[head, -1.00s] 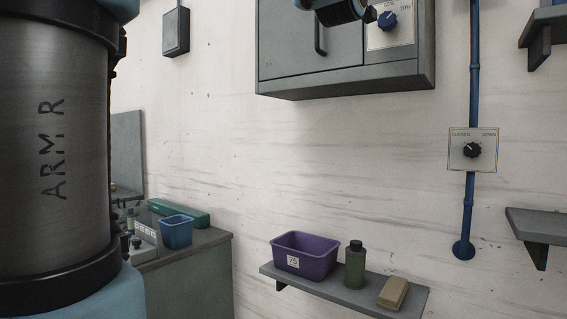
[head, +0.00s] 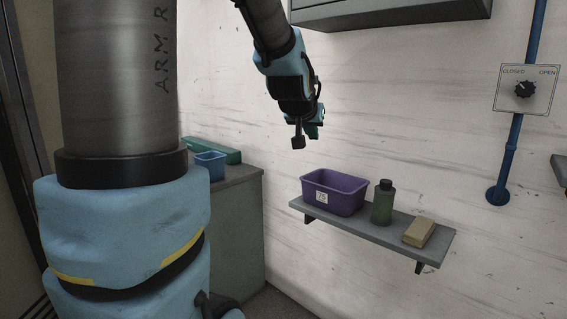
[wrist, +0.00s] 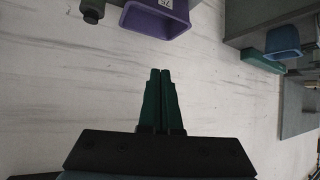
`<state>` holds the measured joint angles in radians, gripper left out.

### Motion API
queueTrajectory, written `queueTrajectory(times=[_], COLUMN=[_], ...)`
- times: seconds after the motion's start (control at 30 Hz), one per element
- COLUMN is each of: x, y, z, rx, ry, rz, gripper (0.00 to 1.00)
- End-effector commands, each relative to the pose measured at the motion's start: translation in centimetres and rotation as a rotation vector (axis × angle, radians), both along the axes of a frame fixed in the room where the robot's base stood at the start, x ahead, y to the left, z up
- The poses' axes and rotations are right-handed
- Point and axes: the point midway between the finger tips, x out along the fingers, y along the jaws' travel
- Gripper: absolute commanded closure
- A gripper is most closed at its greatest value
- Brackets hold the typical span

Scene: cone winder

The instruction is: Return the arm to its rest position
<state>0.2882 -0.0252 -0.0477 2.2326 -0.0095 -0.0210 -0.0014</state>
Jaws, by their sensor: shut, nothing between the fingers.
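My gripper (head: 313,131) hangs pointing down in the head view, in front of the white wall and above the purple bin. In the wrist view its two green fingers (wrist: 160,72) are together with nothing between them. My arm, blue and black, comes down from the top of the head view. A large arm link marked "ARM R" fills the left of that view.
A wall shelf (head: 372,232) holds a purple bin (head: 335,192), a green bottle (head: 383,203) and a tan block (head: 419,232). A blue bin (head: 209,166) stands on a grey cabinet (head: 238,225). A knob panel (head: 525,90) is on the wall at right.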

Motion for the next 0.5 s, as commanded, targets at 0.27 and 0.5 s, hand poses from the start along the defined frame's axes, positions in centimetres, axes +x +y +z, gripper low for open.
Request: queueTrajectory(times=[0.27, 0.5], x=[-10.2, -18.1], y=[9.6, 13.5], z=[-14.1, -19.0], rx=[0.129, 0.173], ry=[0.487, 0.757], rz=[0.139, 0.205], gripper=[1.0, 1.0])
